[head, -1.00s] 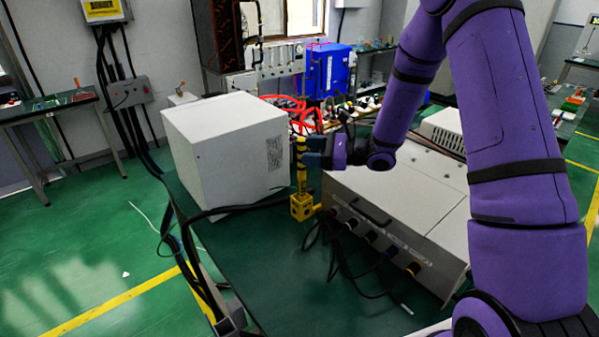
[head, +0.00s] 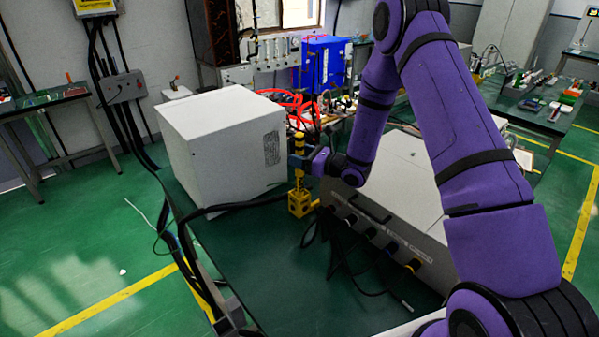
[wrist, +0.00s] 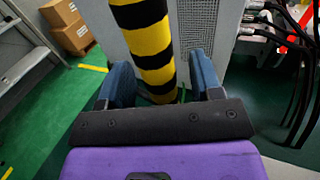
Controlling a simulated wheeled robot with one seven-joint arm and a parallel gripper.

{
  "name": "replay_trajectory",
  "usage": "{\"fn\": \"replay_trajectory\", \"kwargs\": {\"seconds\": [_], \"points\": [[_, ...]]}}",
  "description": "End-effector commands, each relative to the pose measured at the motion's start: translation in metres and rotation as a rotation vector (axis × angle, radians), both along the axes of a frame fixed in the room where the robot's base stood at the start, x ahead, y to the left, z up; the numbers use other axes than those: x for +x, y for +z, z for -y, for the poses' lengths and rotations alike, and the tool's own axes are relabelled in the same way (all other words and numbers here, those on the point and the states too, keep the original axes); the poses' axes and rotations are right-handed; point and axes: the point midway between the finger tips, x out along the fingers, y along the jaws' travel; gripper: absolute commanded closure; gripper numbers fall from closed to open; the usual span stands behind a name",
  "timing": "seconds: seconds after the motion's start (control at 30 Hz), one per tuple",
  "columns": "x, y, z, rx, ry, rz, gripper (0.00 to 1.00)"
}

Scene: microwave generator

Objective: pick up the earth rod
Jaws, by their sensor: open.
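The earth rod (head: 298,176) is a yellow-and-black striped rod. It stands upright in a yellow block-shaped holder (head: 301,204) on the green table, between a white box and a grey instrument case. In the wrist view the rod (wrist: 152,55) rises between the two blue fingers of my gripper (wrist: 158,82). The fingers are apart, with a gap visible on each side of the rod. The rod's lower end is hidden behind my gripper's dark front edge in the wrist view.
The white box (head: 215,150) stands close left of the rod. The grey instrument case (head: 405,215) with black cables lies to the right, under my arm. Red cables (head: 295,108) and a blue unit (head: 327,63) are behind. The front of the green table (head: 285,265) is mostly clear.

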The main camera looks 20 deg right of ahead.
Motion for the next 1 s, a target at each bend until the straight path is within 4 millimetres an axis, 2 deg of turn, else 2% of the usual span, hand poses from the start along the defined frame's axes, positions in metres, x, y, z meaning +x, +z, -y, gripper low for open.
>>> {"fn": "replay_trajectory", "kwargs": {"seconds": [0.13,0.37,0.47,0.63,1.0], "points": [[0.013,0.0,-0.013,0.001,0.001,0.001,0.41],[0.015,0.0,-0.015,0.0,0.0,0.0,0.41],[0.015,0.0,-0.015,0.0,0.0,0.0,0.59],[0.015,0.0,-0.015,0.0,0.0,0.0,0.98],[0.015,0.004,-0.015,0.0,0.0,0.001,1.0]]}}
